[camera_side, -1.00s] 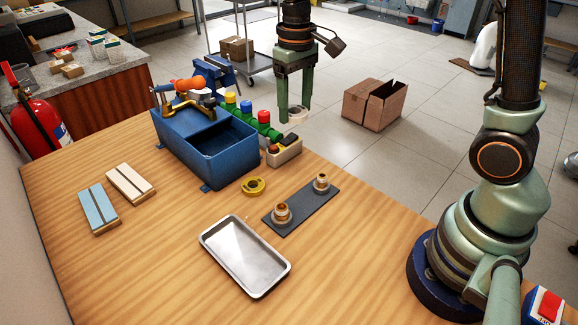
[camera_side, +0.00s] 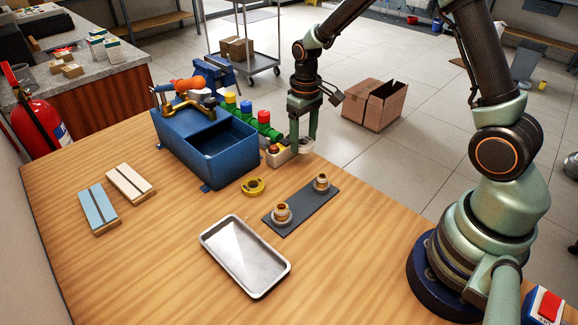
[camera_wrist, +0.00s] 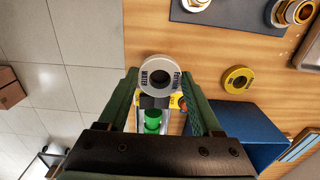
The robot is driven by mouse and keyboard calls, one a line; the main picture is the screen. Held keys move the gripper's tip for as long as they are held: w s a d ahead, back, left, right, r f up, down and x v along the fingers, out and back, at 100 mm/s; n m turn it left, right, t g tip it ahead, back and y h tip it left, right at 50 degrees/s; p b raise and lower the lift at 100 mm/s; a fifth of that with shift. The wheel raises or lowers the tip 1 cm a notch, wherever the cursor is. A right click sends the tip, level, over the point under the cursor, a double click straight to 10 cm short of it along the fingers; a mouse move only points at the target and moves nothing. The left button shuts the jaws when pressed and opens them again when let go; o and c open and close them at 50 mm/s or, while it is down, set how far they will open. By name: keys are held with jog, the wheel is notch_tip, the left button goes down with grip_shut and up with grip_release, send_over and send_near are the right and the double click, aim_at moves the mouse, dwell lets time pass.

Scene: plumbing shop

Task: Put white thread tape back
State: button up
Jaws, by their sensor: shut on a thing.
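My gripper (camera_side: 303,140) is shut on the white thread tape (camera_side: 306,147), a white roll with dark lettering. In the wrist view the white roll (camera_wrist: 161,80) sits between my fingertips, its round face and dark centre hole showing. In the side view it hangs just right of the small cream holder (camera_side: 285,151), near the back edge of the table; I cannot tell whether it touches anything below. A yellow tape roll (camera_side: 253,187) lies flat on the table, also in the wrist view (camera_wrist: 238,79).
A dark mat (camera_side: 290,220) holds two brass fittings. A metal tray (camera_side: 241,285) is empty. Two wooden blocks (camera_side: 129,183) lie left.

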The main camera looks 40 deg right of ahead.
aim_at(302, 164)
jog(key=shift+f, duration=2.75)
jog(key=shift+f, duration=0.15)
jog(key=o, duration=1.3)
notch_tip(302, 164, up, 12)
jog(key=shift+r, duration=0.1)
jog(key=shift+s+a+r+t, duration=0.65)
jog(key=shift+s+r+t, duration=0.3)
jog(key=shift+s+r, duration=1.25)
jog(key=shift+s+a+r+t, duration=0.7)
jog(key=shift+s+r+t, duration=0.2)
jog(key=shift+s+r, duration=1.35)
jog(key=shift+s+a+r+t, duration=0.65)
jog(key=shift+s+r+t, duration=0.3)
jog(key=shift+s+r, duration=1.25)
